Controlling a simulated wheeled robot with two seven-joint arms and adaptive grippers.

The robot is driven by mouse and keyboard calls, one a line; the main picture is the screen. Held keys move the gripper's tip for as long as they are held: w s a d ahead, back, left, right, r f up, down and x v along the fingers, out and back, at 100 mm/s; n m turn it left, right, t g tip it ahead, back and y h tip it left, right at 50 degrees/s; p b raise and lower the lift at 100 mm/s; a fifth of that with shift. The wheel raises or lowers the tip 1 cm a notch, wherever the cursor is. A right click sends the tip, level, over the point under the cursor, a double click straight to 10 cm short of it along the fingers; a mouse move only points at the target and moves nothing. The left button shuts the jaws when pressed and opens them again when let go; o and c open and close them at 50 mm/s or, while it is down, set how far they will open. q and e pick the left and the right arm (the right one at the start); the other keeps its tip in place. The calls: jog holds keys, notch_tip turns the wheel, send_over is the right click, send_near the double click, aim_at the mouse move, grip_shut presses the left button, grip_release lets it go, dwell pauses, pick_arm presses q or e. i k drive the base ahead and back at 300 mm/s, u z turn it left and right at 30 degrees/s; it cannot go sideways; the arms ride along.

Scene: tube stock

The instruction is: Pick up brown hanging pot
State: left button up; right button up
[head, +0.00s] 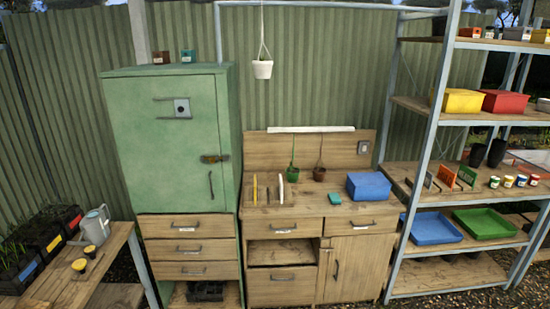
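The brown hanging pot (319,175) stands upright at the back of the wooden workbench, with its thin brown hanger rising above it. A green hanging pot (291,175) stands just to its left, with a green hanger. A white hanging pot (262,69) hangs higher up from an overhead bar, apart from the bench. Neither of my grippers is in view.
The wooden workbench (330,220) also bears a blue box (369,186), a small teal item (335,198) and upright yellow and white pieces. A green cabinet (150,130) stands left; metal-framed shelves (420,150) stand right. A watering can (95,225) is far left.

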aim_at(319, 173)
jog(key=i, duration=0.4)
jog(key=z, duration=0.95)
jog(key=i, duration=2.9)
jog(key=u, duration=1.15)
